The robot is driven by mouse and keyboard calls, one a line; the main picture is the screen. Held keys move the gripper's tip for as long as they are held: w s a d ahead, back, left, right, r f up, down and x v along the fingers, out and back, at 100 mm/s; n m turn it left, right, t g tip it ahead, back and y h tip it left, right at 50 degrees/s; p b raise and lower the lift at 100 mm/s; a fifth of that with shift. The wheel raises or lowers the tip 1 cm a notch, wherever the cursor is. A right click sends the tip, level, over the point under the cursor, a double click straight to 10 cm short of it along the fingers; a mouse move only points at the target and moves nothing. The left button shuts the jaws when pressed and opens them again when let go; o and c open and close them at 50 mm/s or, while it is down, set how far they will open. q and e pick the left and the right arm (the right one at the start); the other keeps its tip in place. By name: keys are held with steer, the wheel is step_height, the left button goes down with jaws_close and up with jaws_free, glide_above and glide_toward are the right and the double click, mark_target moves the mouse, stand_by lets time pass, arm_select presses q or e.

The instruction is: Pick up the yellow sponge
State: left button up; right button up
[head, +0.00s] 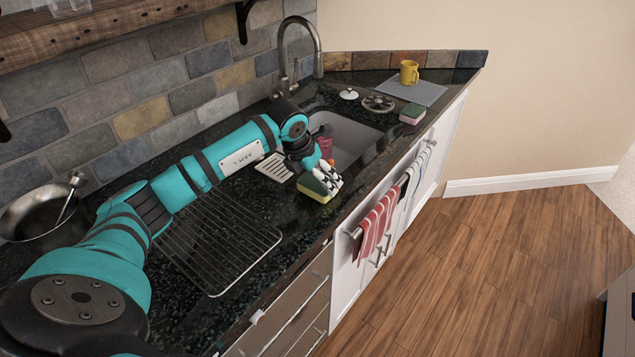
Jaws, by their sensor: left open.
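The yellow sponge (312,192), with a green layer on top, lies on the dark countertop near its front edge, just left of the sink. My left gripper (327,178) is right above and against the sponge in the picture, with its fingers pointing down and open. The fingers hide part of the sponge's right side, and I cannot tell whether they touch it. My right gripper is not in view.
A metal drying rack (218,245) and a steel pan (42,215) lie left of the sponge. The sink (352,137) is beyond it. A red bottle (325,146) stands behind my gripper. A pink and green sponge (412,114) and a yellow mug (408,72) are farther back.

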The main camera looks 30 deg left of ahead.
mark_target(317, 181)
arm_select(q)
steer(key=shift+x, duration=1.6)
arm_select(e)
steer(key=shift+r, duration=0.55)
arm_select(q)
steer(key=shift+c, duration=0.3)
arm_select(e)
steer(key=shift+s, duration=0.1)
arm_select(q)
steer(key=c, duration=0.4)
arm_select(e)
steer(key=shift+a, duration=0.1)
arm_select(q)
steer(key=shift+r, duration=0.1)
